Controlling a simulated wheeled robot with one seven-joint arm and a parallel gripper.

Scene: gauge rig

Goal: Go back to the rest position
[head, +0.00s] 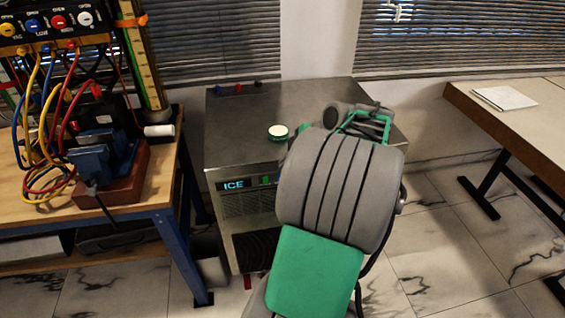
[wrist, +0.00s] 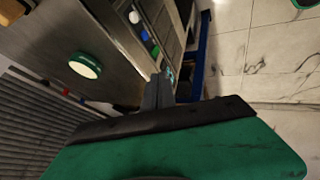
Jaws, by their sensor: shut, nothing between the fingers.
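My gripper (wrist: 159,88) shows in the wrist view, with its two dark grey fingers pressed together and nothing between them. In the head view my grey and green arm reaches up over the right part of the metal ice machine (head: 235,120), and the fingers cannot be made out there. A green round thing with a white top (head: 278,132) sits on the machine's top, left of my arm. It also shows in the wrist view (wrist: 85,65), apart from my fingers and to their left.
A workbench (head: 150,190) at the left carries a blue vise (head: 100,160), coloured cables and a gauge panel (head: 50,25). A wooden table (head: 520,120) with a white sheet (head: 505,98) stands at the right. Marble floor (head: 440,250) is open between the machine and that table.

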